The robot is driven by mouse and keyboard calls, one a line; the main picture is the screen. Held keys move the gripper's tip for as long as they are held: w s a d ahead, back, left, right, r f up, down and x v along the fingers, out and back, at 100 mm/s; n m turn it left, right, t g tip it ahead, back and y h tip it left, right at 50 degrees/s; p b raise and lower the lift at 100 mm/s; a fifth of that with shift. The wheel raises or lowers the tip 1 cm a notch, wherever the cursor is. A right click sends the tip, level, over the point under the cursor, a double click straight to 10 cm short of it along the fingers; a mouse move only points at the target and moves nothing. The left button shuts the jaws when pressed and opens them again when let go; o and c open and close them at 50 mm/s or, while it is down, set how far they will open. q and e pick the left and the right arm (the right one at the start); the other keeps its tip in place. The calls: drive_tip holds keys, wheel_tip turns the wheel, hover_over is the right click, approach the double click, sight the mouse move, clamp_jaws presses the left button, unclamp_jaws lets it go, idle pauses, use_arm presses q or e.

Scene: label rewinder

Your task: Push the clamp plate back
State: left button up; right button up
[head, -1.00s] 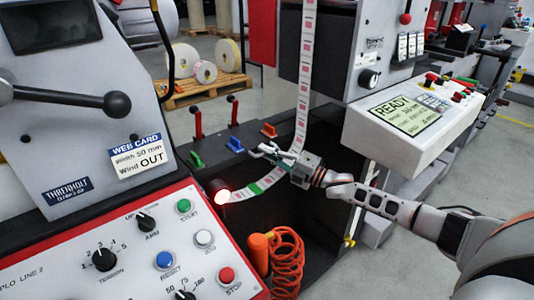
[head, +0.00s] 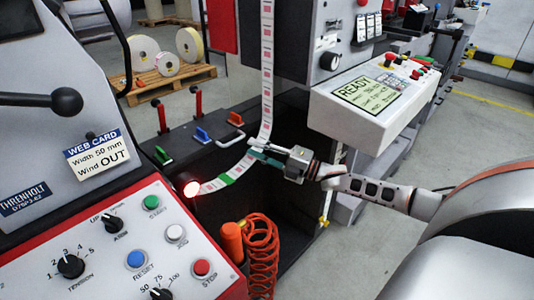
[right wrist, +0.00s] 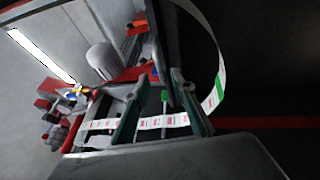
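I cannot single out the clamp plate with certainty. My right gripper (head: 258,156) is beside the hanging label web (head: 266,60), below and to the right of these handles. In the right wrist view its two teal fingers (right wrist: 158,108) are apart. I see nothing gripped. Contact with the web cannot be told. My left gripper is out of view.
A control panel (head: 120,255) is at front left, an orange coiled hose (head: 262,255) below, and a READY display (head: 366,94) at right. Two red levers (head: 195,101) stand behind.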

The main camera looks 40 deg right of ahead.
drive_tip(key=shift+v, duration=1.95)
